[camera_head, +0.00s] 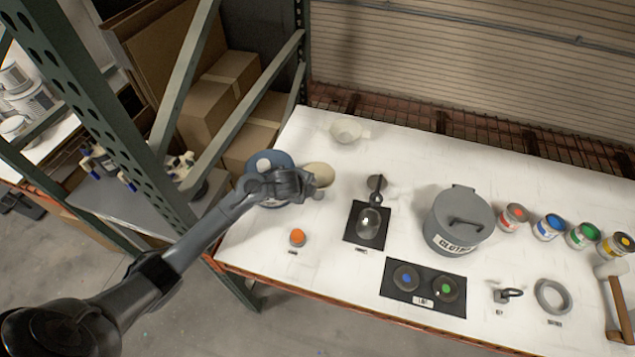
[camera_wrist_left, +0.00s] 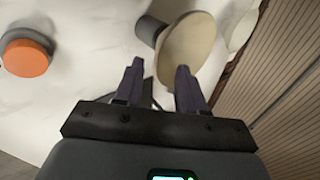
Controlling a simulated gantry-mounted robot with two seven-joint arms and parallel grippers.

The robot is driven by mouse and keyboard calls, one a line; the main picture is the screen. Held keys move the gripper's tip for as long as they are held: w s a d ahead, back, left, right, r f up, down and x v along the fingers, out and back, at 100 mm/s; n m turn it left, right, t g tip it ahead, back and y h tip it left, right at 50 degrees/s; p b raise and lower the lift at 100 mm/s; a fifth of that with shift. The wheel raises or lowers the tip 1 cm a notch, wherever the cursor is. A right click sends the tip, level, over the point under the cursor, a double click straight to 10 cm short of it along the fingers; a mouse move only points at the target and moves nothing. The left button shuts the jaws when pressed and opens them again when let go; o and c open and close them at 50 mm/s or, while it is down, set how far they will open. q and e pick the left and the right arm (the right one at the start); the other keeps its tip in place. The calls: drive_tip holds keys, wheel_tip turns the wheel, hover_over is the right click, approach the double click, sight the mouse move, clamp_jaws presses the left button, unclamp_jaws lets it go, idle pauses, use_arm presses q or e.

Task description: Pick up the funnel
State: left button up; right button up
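My left gripper (camera_head: 306,184) is over the back left of the white table, beside a beige round piece. In the left wrist view its two fingers (camera_wrist_left: 160,82) stand apart with nothing clearly between them. The beige disc-like piece (camera_head: 319,175) also shows just beyond the fingertips (camera_wrist_left: 187,52), with a short grey cylinder (camera_wrist_left: 150,30) beside it. A pale, bowl-like piece with a short stub (camera_head: 345,130) lies farther back, apart from the gripper. It looks most like the funnel, but I cannot be sure which piece is the funnel. My right gripper is not in view.
A blue-grey round object (camera_head: 252,163) is partly hidden behind my left gripper. An orange-topped piece (camera_head: 297,237) stands nearer the front. A black mat (camera_head: 352,234), a grey lidded pot (camera_head: 458,222) and several paint cans lie to the right. Green rack posts stand at the left.

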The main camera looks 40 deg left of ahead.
sight(318, 185)
use_arm(q)
drive_tip(key=shift+x, duration=3.1)
drive_tip(key=shift+c, duration=0.3)
clamp_jaws()
